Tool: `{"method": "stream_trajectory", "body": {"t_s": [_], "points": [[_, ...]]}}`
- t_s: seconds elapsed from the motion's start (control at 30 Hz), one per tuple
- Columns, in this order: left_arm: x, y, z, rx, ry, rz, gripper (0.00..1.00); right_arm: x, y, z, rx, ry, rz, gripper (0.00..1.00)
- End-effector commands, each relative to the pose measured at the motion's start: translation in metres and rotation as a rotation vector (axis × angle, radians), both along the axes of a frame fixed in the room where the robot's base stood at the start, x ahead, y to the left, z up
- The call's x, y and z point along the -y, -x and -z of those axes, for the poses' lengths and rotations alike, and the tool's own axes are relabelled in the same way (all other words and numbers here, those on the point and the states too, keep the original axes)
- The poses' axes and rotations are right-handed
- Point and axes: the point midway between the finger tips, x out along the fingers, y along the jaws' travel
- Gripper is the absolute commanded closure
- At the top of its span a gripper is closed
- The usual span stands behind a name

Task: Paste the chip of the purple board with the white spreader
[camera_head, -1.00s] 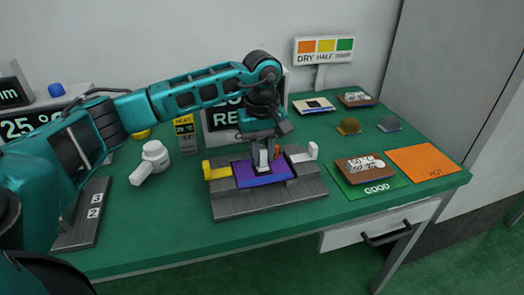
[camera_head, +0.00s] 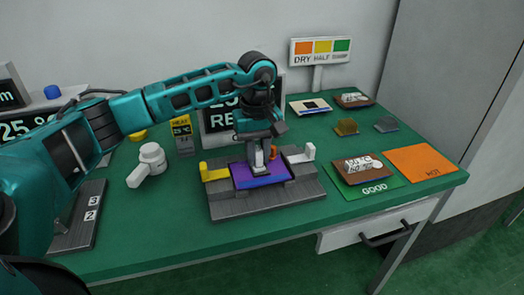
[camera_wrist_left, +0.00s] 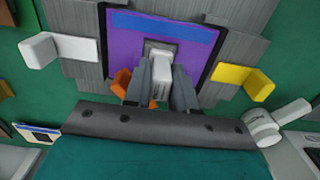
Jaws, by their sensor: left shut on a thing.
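The purple board (camera_head: 274,178) lies in the grey lever fixture (camera_head: 240,209), between a yellow lever (camera_head: 214,172) and a white lever (camera_head: 308,152). My left gripper (camera_head: 257,158) points down over it, shut on the white spreader (camera_wrist_left: 160,78). In the left wrist view the spreader sits between the fingers (camera_wrist_left: 158,92), its tip over a grey square (camera_wrist_left: 150,46) on the purple board (camera_wrist_left: 124,46), likely the chip. The spreader mostly hides this square. I cannot tell whether the tip touches it. My right gripper is not in view.
An orange piece (camera_head: 273,152) stands close beside the gripper. A white tool (camera_head: 149,163) is left of the fixture. A brown board (camera_head: 361,170) lies on the green GOOD mat (camera_head: 396,187), beside the orange HOT mat (camera_head: 420,164). The front of the table is clear.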

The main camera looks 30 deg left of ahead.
Motion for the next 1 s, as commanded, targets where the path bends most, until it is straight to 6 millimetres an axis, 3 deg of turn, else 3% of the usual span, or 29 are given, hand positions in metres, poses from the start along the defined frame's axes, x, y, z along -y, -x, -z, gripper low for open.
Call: {"method": "stream_trajectory", "body": {"t_s": [0.23, 0.7, 1.0], "points": [[-0.005, 0.006, 0.000, 0.001, 0.001, 0.000, 1.00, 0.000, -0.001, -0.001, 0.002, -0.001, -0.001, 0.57], [0.013, -0.003, 0.002, 0.001, 0.000, 0.001, 1.00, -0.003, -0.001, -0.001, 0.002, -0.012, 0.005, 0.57], [0.012, 0.000, 0.002, -0.001, -0.001, 0.000, 1.00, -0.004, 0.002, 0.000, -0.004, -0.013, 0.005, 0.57]]}}
